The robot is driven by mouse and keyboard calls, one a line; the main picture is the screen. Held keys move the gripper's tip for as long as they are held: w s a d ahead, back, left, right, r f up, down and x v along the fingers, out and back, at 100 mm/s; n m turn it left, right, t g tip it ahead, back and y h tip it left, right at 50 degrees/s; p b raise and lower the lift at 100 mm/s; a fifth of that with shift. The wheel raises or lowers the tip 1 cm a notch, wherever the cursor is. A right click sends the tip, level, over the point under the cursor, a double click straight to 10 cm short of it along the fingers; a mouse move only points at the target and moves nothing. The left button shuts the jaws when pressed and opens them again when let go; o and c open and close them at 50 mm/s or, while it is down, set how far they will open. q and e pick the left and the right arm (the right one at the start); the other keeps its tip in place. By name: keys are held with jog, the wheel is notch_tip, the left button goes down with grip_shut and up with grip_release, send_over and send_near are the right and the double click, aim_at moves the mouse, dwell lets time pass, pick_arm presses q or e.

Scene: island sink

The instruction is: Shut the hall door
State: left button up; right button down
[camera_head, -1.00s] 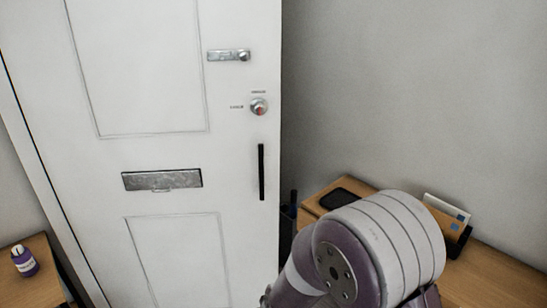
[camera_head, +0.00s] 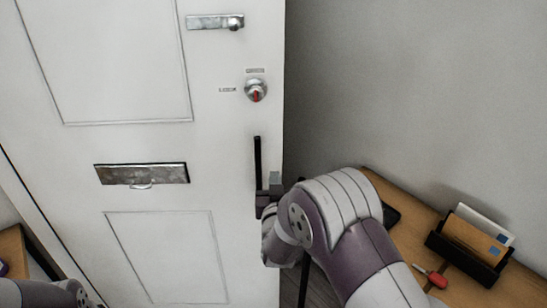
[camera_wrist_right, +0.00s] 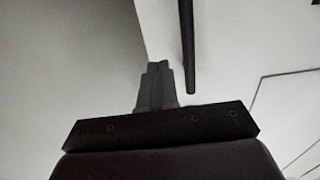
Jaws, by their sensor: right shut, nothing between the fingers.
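The white hall door (camera_head: 225,130) fills the left of the head view, with its free edge at the right beside a grey wall. I cannot tell how far it stands open. Its black bar handle (camera_head: 257,160) is upright near that edge. My right gripper (camera_head: 273,184) is at the handle's lower end, by the door's edge. In the right wrist view its fingers (camera_wrist_right: 156,85) are together and empty, left of the handle (camera_wrist_right: 187,50) and apart from it in the picture. Whether they touch the door (camera_wrist_right: 220,70) is unclear. My left gripper is out of view; only part of that arm shows.
The door also carries a latch (camera_head: 215,22), a round lock knob (camera_head: 255,90) and a letter slot (camera_head: 142,174). At the right, a wooden table (camera_head: 385,180) holds a letter holder (camera_head: 465,252) and a red-handled item (camera_head: 433,277). Another table (camera_head: 14,250) is at the left.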

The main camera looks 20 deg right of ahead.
aim_at(272, 152)
jog(key=p+x, duration=0.1)
jog(key=x, duration=0.7)
jog(key=shift+w+r, duration=0.15)
jog(key=shift+w, duration=0.15)
jog(key=shift+w, duration=0.1)
